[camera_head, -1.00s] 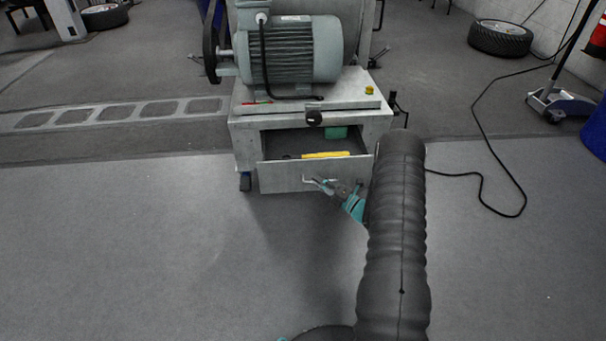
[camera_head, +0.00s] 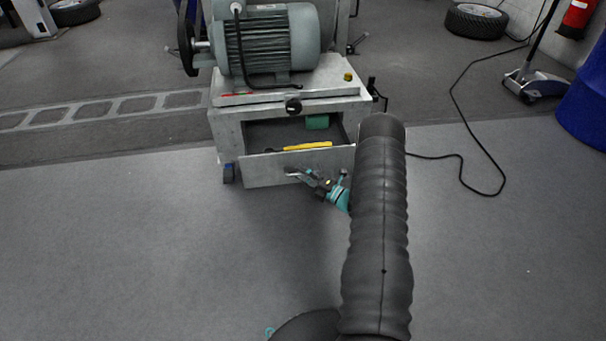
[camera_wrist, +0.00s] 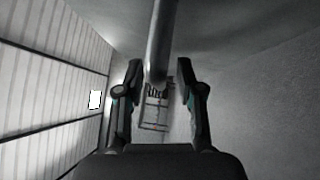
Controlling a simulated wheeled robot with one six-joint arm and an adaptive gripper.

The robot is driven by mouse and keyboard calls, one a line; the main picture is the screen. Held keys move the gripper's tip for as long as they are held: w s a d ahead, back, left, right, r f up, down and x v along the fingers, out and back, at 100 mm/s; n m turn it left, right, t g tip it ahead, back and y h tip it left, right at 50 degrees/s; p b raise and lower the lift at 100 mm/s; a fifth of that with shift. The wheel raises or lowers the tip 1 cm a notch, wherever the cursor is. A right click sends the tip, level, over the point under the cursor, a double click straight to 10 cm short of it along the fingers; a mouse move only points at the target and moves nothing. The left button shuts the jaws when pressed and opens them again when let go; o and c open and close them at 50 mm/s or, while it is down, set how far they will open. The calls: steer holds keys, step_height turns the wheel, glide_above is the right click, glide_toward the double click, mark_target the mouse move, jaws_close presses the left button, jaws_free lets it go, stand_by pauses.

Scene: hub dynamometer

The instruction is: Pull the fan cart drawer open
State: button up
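The fan cart (camera_head: 350,105) stands ahead in the head view, with a motor on top. Its drawer is partly out; the pale drawer front (camera_head: 262,168) stands forward of the cart body, and the inside shows above it. My gripper (camera_head: 305,176) is at the drawer front, by its handle (camera_head: 291,174). In the wrist view my gripper (camera_wrist: 160,72) has its two fingers spread, with a grey bar (camera_wrist: 161,40), apparently the handle, between them. Gaps show on both sides of the bar. Whether a finger touches it cannot be told.
A yellow item (camera_head: 307,146) and a green item (camera_head: 317,122) lie in the drawer. A black cable (camera_head: 465,165) runs over the floor at right. A floor jack (camera_head: 540,88) and blue barrel (camera_head: 588,105) stand farther right. The floor in front is clear.

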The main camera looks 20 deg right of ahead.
steer(key=v, duration=1.2)
stand_by(0.3)
